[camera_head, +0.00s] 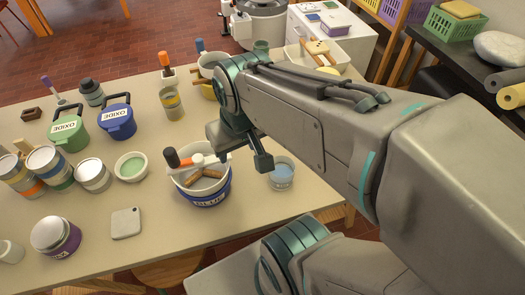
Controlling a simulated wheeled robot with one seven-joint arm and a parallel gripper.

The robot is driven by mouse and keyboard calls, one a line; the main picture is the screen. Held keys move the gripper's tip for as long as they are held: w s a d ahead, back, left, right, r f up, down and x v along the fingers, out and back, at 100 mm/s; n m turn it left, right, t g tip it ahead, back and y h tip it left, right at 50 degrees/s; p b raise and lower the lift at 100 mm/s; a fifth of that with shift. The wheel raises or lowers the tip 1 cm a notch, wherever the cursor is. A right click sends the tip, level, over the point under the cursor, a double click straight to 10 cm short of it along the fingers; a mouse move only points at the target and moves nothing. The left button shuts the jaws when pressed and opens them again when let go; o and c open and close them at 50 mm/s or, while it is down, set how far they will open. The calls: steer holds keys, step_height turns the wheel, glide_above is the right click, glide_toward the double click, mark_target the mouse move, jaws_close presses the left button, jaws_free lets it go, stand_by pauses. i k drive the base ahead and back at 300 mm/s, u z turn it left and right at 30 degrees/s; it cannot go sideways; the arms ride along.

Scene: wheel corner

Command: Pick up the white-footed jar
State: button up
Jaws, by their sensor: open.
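Several lidded jars stand at the left of the table. A grey-lidded jar (93,175) has a pale lower part; I cannot tell for sure whether it is the white-footed one. A purple jar with a white lid (57,237) stands nearer the front. My gripper (238,150) is open and empty, above and beside the blue-and-white bucket, well to the right of these jars. My arm hides part of the table's right side.
The blue-and-white bucket (206,193) holds tools with dark, orange and wooden handles. A glass with blue contents (281,174) stands right of it. Green (69,132) and blue (117,120) oxide pots, a green-filled bowl (131,167) and a pale square slab (126,223) lie leftward.

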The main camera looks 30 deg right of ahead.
mark_target(281, 179)
steer(key=k, duration=0.5)
steer(key=u, duration=2.45)
steer(key=k, duration=1)
steer(key=z, duration=1.1)
steer(key=i, duration=0.5)
steer(key=z, duration=0.1)
